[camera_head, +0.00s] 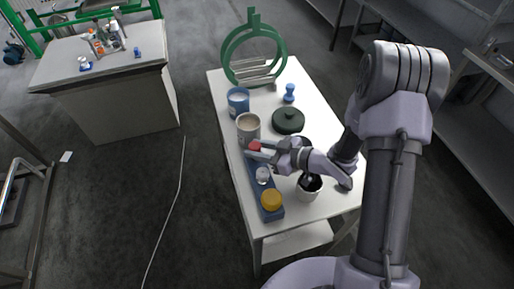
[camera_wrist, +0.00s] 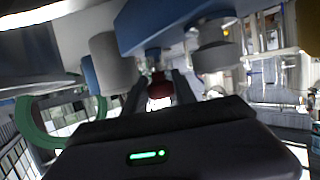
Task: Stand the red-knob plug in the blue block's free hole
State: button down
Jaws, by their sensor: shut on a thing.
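The red-knob plug (camera_head: 254,145) is at the tips of my gripper (camera_head: 262,151), over the far end of the blue block (camera_head: 257,187). In the wrist view my gripper (camera_wrist: 158,98) is shut on the red knob (camera_wrist: 158,82), and the block (camera_wrist: 165,25) is close beyond it. I cannot tell whether the plug's lower end is in a hole. A pale-knob plug (camera_head: 263,175) stands mid-block and a yellow-knob plug (camera_head: 271,200) at its near end. My gripper hides part of the block's far end.
A beige cup (camera_head: 248,128) stands just beyond the block. A blue cup (camera_head: 238,102), dark lidded dish (camera_head: 288,121), blue knobbed piece (camera_head: 289,94) and green ring stand (camera_head: 229,58) are further back. A beaker (camera_head: 308,190) stands right of the block, near my arm.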

jog(key=c, duration=0.9)
grip_release()
jog(key=shift+f, duration=0.1)
jog(key=p+v, duration=0.4)
jog(key=v, duration=1.3)
jog(key=shift+s+d, duration=0.15)
